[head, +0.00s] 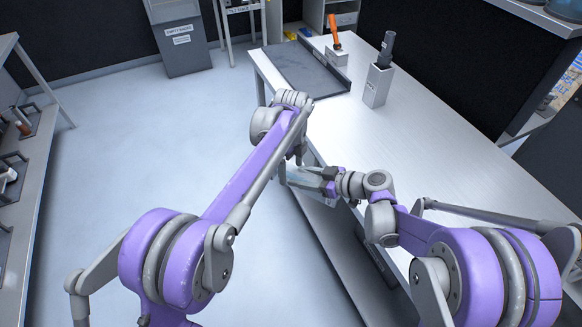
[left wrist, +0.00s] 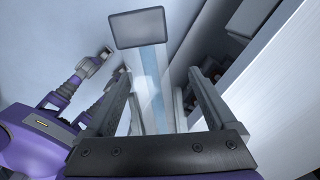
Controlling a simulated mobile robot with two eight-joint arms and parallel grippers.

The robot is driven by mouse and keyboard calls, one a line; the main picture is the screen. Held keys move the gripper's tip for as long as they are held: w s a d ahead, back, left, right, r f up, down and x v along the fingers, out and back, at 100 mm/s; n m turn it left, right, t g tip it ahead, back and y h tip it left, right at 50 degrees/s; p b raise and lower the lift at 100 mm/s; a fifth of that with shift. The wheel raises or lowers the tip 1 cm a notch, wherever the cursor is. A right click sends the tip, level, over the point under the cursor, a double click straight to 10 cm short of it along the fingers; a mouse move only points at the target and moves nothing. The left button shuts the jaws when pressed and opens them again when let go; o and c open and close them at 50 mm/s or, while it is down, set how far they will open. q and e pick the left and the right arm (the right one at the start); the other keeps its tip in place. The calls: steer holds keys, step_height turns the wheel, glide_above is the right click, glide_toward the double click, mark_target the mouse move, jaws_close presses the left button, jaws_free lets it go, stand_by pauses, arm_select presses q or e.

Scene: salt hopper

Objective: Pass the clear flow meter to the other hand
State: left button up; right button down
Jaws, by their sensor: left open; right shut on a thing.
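The clear flow meter (head: 306,182) is held by my right gripper (head: 324,180) in the head view, beside the near left edge of the bench. My right gripper is shut on it. In the left wrist view the flow meter shows as a pale, see-through bar (left wrist: 152,75) with a grey rectangular end (left wrist: 140,28). My left gripper (left wrist: 157,80) is open, and the bar appears between its two fingers in that view. I cannot tell whether the fingers touch it. In the head view my left gripper is mostly hidden behind its own arm.
The pale bench (head: 450,150) fills the right side. On it stand a grey holder (head: 376,88) with a dark tool, an orange-handled tool (head: 334,32) and a dark tray (head: 305,66). A grey bin (head: 182,45) stands behind.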

arm_select(q)
steer(key=shift+c, duration=0.3)
steer(key=shift+w, duration=0.1)
jaws_close()
arm_select(e)
steer(key=shift+s+a, duration=0.15)
arm_select(q)
steer(key=shift+d, duration=0.1)
arm_select(e)
steer(key=shift+c, duration=0.7)
jaws_free()
steer(key=shift+d, duration=0.2)
